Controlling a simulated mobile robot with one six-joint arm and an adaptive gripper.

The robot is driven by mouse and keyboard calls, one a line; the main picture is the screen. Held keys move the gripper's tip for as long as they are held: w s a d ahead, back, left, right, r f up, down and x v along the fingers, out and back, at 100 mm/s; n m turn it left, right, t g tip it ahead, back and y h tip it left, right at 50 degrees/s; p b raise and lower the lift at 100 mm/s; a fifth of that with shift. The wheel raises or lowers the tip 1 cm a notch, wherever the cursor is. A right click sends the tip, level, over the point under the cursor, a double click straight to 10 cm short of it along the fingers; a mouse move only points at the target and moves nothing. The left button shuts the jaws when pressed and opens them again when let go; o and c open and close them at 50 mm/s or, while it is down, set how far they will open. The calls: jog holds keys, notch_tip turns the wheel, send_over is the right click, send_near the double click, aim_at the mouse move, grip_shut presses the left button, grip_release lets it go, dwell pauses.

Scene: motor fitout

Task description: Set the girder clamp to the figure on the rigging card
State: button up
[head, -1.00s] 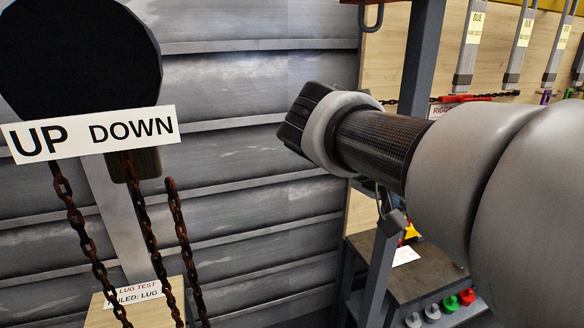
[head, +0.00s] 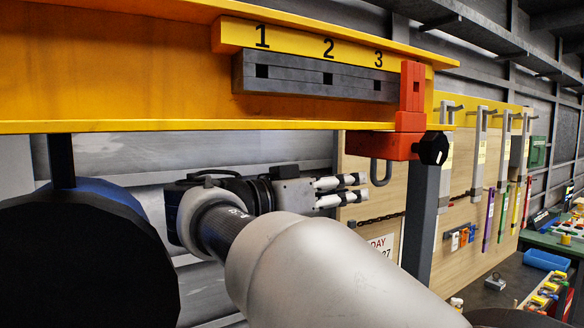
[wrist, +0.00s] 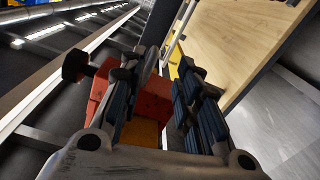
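The red girder clamp (head: 412,115) sits on the yellow girder (head: 130,60), just right of the mark 3 on the 1-2-3 scale (head: 318,43). Its black knob (head: 432,148) is at the lower right and a grey hook (head: 382,172) hangs below. Under the scale is a grey bar (head: 300,78) with square holes. My gripper (head: 352,190) is below and left of the clamp, pointing right, empty. In the wrist view its fingers (wrist: 163,85) are apart, with the red clamp (wrist: 150,103) beyond them and the knob (wrist: 75,66) at left. A white card (head: 383,243) reads "DAY" and "27"; my arm hides part.
A dark round drum (head: 80,255) hangs at the lower left. A grey post (head: 422,215) stands right of my gripper. Behind it is a wooden board (head: 480,220) with hanging tools. A bench with a blue bin (head: 546,260) is at the right.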

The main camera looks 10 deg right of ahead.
aim_at(378, 184)
jog(key=x, duration=0.2)
jog(key=p+x, duration=0.1)
jog(key=x, duration=0.2)
jog(key=s+x, duration=0.1)
jog(key=x, duration=0.1)
jog(key=shift+w+d, duration=0.15)
jog(key=shift+d, duration=0.4)
jog(key=shift+w+a, duration=0.1)
jog(key=shift+c, duration=0.5)
grip_shut()
